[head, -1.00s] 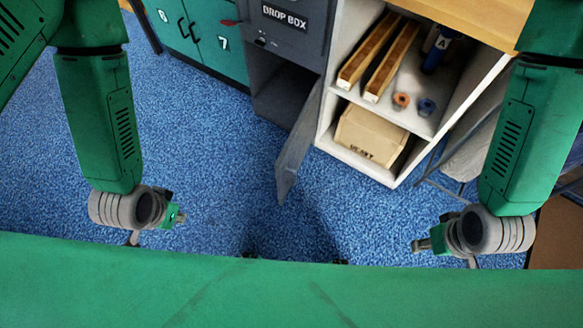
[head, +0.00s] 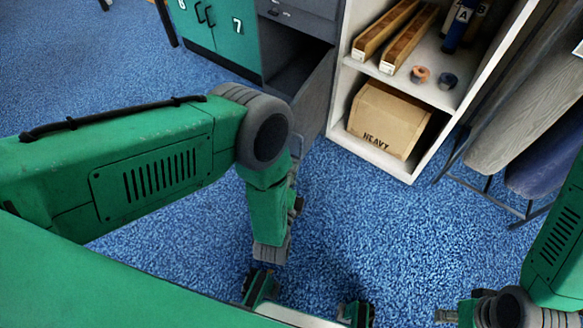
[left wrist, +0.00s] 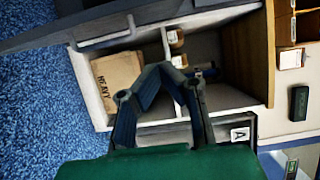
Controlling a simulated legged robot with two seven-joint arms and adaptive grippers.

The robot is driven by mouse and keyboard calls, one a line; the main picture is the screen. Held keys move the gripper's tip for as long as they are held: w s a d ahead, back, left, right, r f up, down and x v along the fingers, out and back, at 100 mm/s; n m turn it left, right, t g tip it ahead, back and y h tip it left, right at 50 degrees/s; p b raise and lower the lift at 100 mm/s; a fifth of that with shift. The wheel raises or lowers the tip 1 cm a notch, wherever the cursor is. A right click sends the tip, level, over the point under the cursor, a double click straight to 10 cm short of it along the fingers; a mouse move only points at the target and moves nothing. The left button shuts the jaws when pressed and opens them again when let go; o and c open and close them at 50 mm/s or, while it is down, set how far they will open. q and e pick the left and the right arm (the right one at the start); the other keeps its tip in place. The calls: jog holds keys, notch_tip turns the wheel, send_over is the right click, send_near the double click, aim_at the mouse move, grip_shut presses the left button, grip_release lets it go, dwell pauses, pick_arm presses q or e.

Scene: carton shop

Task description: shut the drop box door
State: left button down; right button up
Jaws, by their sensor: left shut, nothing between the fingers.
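The drop box (head: 303,20) stands at the top middle of the head view, with a dark opening below its front. Its grey door (head: 314,105) stands open along the right side of that opening. My left arm hides the door's lower part. In the left wrist view a dark grey slab (left wrist: 190,12) at the top looks like the door. My left gripper (left wrist: 157,72) is shut and empty, with the shelf behind it; contact with the door cannot be told. My right gripper (head: 446,316) is at the lower right, far from the door, its fingers unclear.
The white shelf unit (head: 340,125) is right of the door and holds a HEAVY carton (head: 388,118) and wooden rails (head: 408,40). Green lockers (head: 222,28) stand to the left. Fabric rolls (head: 520,125) are at right. Blue carpet (head: 390,230) is clear in front.

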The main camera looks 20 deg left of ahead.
pick_arm(q)
jog(key=w+a+b, duration=0.3)
jog(key=w+a, duration=0.1)
jog(key=w, duration=0.4)
jog(key=shift+w+a, duration=0.25)
jog(key=shift+w, duration=0.1)
